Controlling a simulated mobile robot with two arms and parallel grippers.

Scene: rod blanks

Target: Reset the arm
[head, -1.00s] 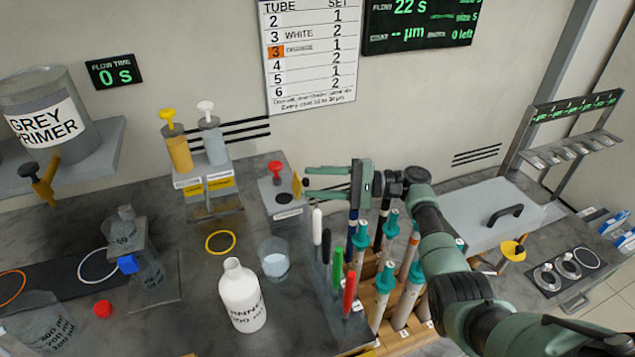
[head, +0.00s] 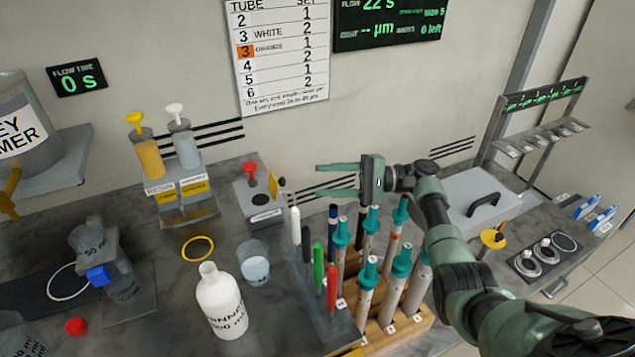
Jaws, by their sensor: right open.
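My right gripper (head: 338,180) is in the air above the back of the bench, its two fingers pointing left and spread apart with nothing between them. Its green arm (head: 445,235) comes in from the lower right. Below it stands a wooden rack (head: 412,328) holding several grey tubes with teal tops (head: 365,285). Several markers, such as a green one (head: 317,265) and a red one (head: 332,290), stand at the rack's left side. The gripper is apart from all of these. My left gripper is not in view.
A white bottle (head: 222,305) and a clear beaker (head: 254,266) stand left of the rack. Two pump dispensers (head: 168,155) and a box with a red button (head: 250,172) are behind. A grey lidded box (head: 468,200) is at the right. The air around the gripper is clear.

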